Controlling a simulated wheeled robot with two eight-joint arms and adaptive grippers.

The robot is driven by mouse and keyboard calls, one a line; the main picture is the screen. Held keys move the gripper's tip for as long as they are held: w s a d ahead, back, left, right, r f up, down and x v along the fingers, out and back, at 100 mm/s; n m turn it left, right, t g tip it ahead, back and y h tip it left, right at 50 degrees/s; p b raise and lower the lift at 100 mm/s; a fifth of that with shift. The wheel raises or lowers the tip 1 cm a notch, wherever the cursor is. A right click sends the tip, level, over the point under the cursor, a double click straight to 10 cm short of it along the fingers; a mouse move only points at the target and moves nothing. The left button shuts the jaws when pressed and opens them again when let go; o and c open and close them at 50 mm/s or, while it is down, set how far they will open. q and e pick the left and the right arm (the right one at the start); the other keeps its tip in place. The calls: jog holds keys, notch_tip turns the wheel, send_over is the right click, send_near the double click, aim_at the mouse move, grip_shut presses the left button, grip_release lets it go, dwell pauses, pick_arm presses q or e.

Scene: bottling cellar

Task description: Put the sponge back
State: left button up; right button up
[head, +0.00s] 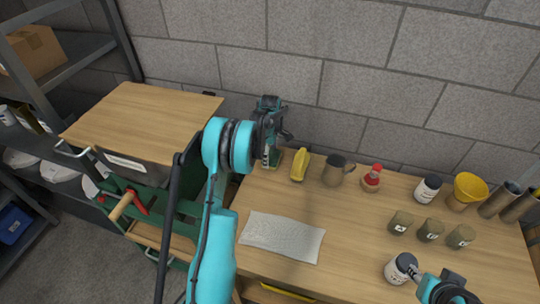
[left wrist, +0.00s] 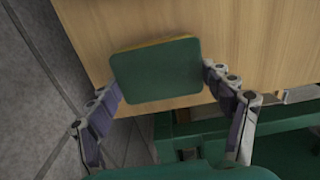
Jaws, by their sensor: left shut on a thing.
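The sponge (left wrist: 157,72) shows in the left wrist view as a block with a green face and a thin yellow edge. My left gripper (head: 270,156) is shut on it, one finger at each side. In the head view the gripper is at the back left corner of the wooden workbench, and my arm and gripper largely hide the sponge. I cannot tell whether the sponge touches the bench. My right gripper (head: 413,271) is at the front right, beside a white jar with a dark lid (head: 397,270); its finger opening is unclear.
A yellow object (head: 300,165), a metal mug (head: 337,170) and a red-topped bottle (head: 371,178) stand along the back. A pale cloth (head: 282,237) lies at the front left. Several small jars and a yellow funnel (head: 468,188) are at right. A green cart (head: 180,215) stands left.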

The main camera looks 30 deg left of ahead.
pick_arm(q)
jog(key=o, duration=1.2)
jog(key=shift+f, duration=0.1)
notch_tip(320, 180, up, 11)
jog(key=p, duration=0.3)
jog(key=s+d+r+m+t, duration=0.2)
jog(key=s+d+r+m, duration=0.3)
jog(key=d+r, duration=0.4)
jog(key=s+d+r+m+t, duration=0.25)
jog(key=s+d+m, duration=0.25)
jog(key=s, duration=0.3)
jog(key=s+d+r+m+t, duration=0.1)
jog(key=s+d+r+m, duration=0.3)
jog(key=s, duration=0.3)
jog(key=s+d+f+m, duration=0.1)
jog(key=s+m, duration=0.1)
jog(key=s, duration=0.1)
jog(key=s+d+f+m+t, duration=0.1)
jog(key=s+f+m, duration=0.1)
jog(key=s+d+f+m, duration=0.2)
jog(key=s, duration=0.1)
jog(key=shift+s+m+t, duration=0.3)
jog(key=shift+m+t, duration=0.05)
jog(key=shift+m, duration=0.05)
